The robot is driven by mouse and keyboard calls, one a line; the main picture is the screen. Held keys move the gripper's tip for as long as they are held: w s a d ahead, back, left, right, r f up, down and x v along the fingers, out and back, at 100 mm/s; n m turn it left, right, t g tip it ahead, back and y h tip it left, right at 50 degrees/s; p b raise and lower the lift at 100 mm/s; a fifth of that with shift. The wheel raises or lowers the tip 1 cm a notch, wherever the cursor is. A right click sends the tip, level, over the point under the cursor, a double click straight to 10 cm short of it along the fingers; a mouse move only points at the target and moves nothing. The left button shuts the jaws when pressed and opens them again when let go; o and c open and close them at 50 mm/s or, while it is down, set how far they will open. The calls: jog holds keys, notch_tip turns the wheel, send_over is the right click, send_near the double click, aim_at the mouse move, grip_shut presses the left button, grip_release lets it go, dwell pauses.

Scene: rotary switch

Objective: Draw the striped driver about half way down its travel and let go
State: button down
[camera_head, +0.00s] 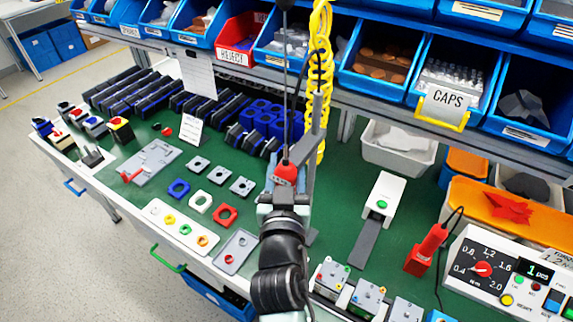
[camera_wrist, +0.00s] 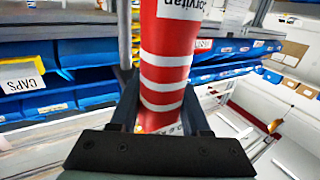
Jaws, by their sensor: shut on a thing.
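The striped driver (camera_wrist: 165,60) is red with white bands and stands between my gripper's fingers in the wrist view. Dark lettering shows on a white label near its top. In the head view only its red part (camera_head: 286,172) shows, hanging below a dark cable over the green bench. My gripper (camera_head: 284,190) is shut on the driver, and its fingers also show in the wrist view (camera_wrist: 160,115). My arm hides the bench beneath and the driver's lower end.
A metal post with a yellow chain (camera_head: 320,60) stands just right of the driver. Blue bins (camera_head: 385,60) and a red reject bin (camera_head: 240,35) line the shelf behind. A red-handled tool (camera_head: 428,248) and a control box (camera_head: 500,270) stand at right. Small parts cover the bench at left.

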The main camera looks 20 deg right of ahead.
notch_tip(320, 180, down, 4)
jog(key=b, duration=0.3)
jog(key=shift+f+b, duration=0.1)
jog(key=shift+b, duration=0.2)
jog(key=shift+c, duration=1.8)
grip_release()
jog(key=shift+s, duration=0.1)
jog(key=b+v, duration=0.3)
jog(key=v, duration=0.9)
jog(key=shift+s+a+b, duration=0.2)
jog(key=shift+s+b, duration=0.1)
jog(key=shift+s, duration=0.1)
